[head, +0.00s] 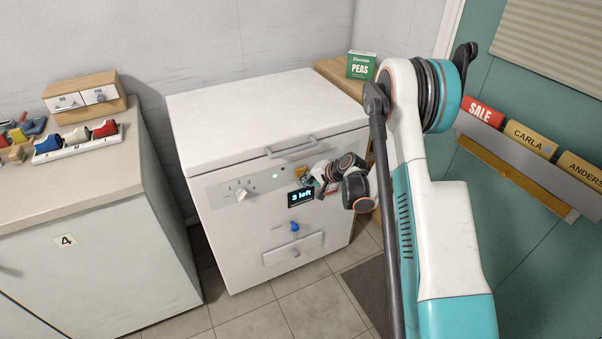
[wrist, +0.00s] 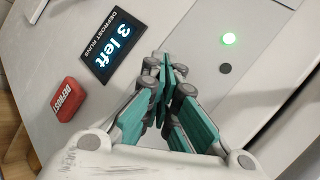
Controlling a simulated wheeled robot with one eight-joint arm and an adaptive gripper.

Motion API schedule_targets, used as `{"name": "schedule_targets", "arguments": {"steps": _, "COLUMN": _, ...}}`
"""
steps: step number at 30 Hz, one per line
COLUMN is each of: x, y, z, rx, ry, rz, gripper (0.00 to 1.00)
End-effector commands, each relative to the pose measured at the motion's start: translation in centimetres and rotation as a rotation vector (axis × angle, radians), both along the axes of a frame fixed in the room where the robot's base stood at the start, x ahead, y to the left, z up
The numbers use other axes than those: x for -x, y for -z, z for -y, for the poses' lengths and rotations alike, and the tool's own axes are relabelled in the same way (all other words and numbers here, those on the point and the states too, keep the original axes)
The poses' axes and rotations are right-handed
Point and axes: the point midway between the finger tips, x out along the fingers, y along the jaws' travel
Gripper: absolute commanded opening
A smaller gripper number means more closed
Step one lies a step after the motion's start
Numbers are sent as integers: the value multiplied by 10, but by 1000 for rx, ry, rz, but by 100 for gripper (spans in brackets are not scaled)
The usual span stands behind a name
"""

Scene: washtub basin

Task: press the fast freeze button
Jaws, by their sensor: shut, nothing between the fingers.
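The white chest freezer (head: 265,115) stands against the wall, with a control strip on its front. A small yellow block, perhaps the fast freeze button (head: 301,173), shows on the strip just left of my gripper; I cannot read a label on it. In the wrist view it is not seen and may be hidden behind the fingers. My gripper (head: 316,180) is shut and empty, close in front of the panel; whether it touches is unclear. In the wrist view my fingertips (wrist: 163,68) lie between the "3 left" display (wrist: 115,45) and a lit green lamp (wrist: 229,39).
A red DEFROST button (wrist: 67,99) sits near the display. A dark dot (wrist: 226,68) is beside the lamp. A white dial (head: 241,194), blue knob (head: 294,228) and lid handle (head: 292,148) are on the freezer. A counter (head: 70,185) stands left.

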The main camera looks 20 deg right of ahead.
Motion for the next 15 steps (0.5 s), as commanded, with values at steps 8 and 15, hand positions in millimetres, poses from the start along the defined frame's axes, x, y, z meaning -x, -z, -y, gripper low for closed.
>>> {"name": "schedule_targets", "arguments": {"steps": 8, "x": 0, "y": 0, "z": 0, "rx": 0, "ry": 0, "rz": 0, "gripper": 0}}
{"name": "schedule_targets", "arguments": {"steps": 15, "x": -5, "y": 0, "z": -1, "rx": 0, "ry": 0, "rz": 0, "gripper": 0}}
